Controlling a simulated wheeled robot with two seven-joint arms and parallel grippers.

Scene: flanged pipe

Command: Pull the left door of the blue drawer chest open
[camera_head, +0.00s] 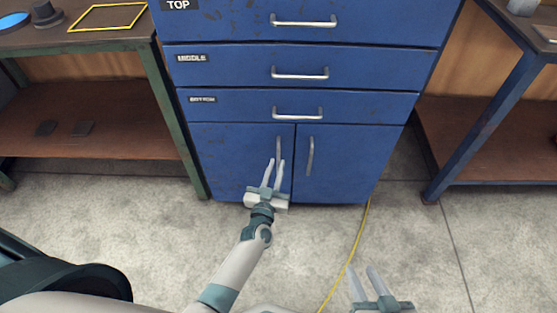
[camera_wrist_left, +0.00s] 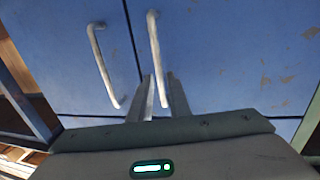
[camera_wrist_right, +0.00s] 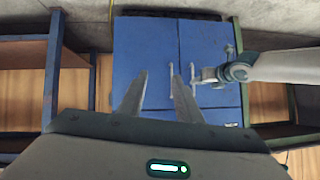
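The blue drawer chest (camera_head: 240,176) stands ahead with its two lower doors shut. The left door (camera_head: 235,150) has a vertical metal handle (camera_head: 279,146) near the centre seam. My left gripper (camera_head: 276,161) is open at the lower part of this handle. In the left wrist view, which is upside down, the handle (camera_wrist_left: 154,45) runs down between the two finger tips (camera_wrist_left: 160,85); contact cannot be told. The right door (camera_head: 345,160) has its own handle (camera_head: 310,155). My right gripper (camera_head: 364,270) is open and empty, low and away from the chest.
Three drawers with horizontal handles (camera_head: 298,113) sit above the doors. A green-legged workbench (camera_head: 176,120) stands left and a blue-legged one (camera_head: 480,125) right. A yellow cable (camera_head: 352,250) lies on the concrete floor, which is otherwise clear before the doors.

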